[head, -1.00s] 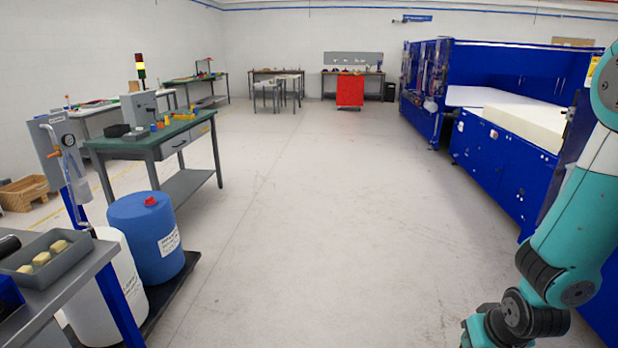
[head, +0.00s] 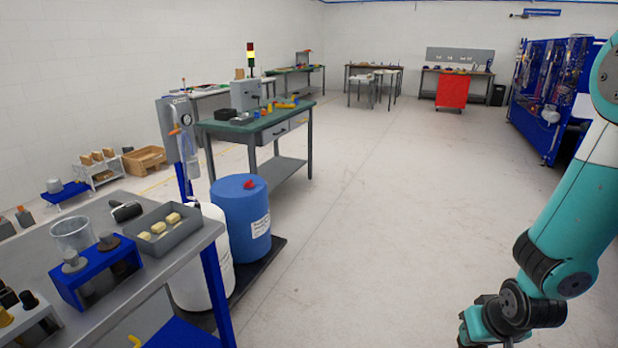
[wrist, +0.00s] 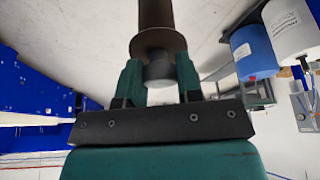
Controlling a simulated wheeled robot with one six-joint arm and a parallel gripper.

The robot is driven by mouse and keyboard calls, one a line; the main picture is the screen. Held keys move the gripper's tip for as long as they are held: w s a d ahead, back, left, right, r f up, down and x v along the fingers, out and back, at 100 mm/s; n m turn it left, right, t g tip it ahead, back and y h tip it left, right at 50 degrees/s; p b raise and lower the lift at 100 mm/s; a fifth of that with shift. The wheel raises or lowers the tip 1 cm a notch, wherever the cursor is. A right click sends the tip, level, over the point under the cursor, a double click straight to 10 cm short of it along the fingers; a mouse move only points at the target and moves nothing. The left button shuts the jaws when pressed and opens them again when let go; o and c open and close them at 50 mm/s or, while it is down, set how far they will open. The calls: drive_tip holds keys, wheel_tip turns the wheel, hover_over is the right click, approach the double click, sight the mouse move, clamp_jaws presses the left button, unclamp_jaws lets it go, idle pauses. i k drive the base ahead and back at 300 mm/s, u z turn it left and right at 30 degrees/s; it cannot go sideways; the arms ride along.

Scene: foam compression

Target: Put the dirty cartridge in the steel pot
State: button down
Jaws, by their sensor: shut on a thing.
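In the wrist view my gripper (wrist: 160,80) is shut on a dark brown cylindrical cartridge (wrist: 157,38) with a wide flange and a grey end between the fingers. Its far end runs out of the top of the picture. In the head view my arm hangs at the right, and the gripper and cartridge are below the frame. I cannot pick out the steel pot for sure. A small grey cylinder (head: 55,185) stands on a low blue stand at the far left, too small to identify.
A grey bench (head: 190,250) at the left holds a clear beaker (head: 72,234), a blue rack (head: 70,286) and a grey tray (head: 183,236) with yellowish pieces. A blue drum (head: 240,215) and white drum stand beside it. The middle floor (head: 370,220) is clear.

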sight(80, 251)
drive_tip(key=i, duration=1.55)
drive_tip(key=u, duration=1.2)
